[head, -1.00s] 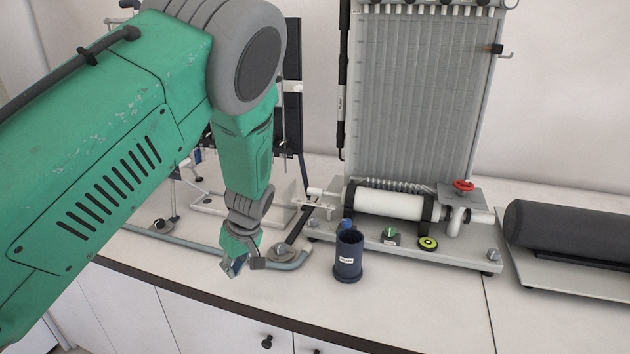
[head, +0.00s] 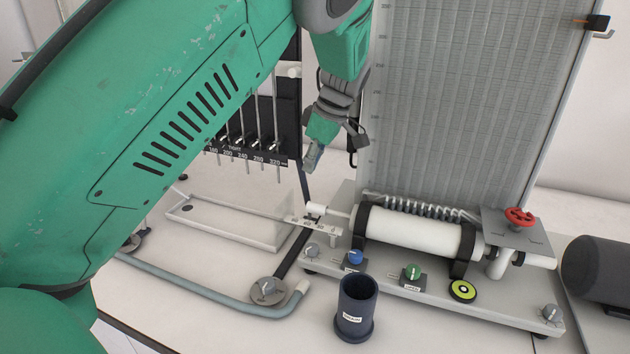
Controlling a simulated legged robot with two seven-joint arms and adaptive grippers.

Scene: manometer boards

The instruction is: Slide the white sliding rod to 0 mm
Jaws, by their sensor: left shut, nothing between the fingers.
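The white sliding rod (head: 338,213) sticks out of the left end of a white horizontal cylinder (head: 420,232) on the manometer base. Its outer end is a white knob (head: 315,209). A small white scale strip (head: 318,226) with dark marks runs just below it; I cannot read the rod's setting. My left gripper (head: 312,160) points down above the knob, shut and empty, and appears apart from it. My right gripper is not in view.
A red valve wheel (head: 520,217) stands at the cylinder's right. A dark cup (head: 357,310) stands in front of the base. Blue (head: 355,258) and green (head: 412,272) knobs sit on the base. A grey tube (head: 200,290) lies at left.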

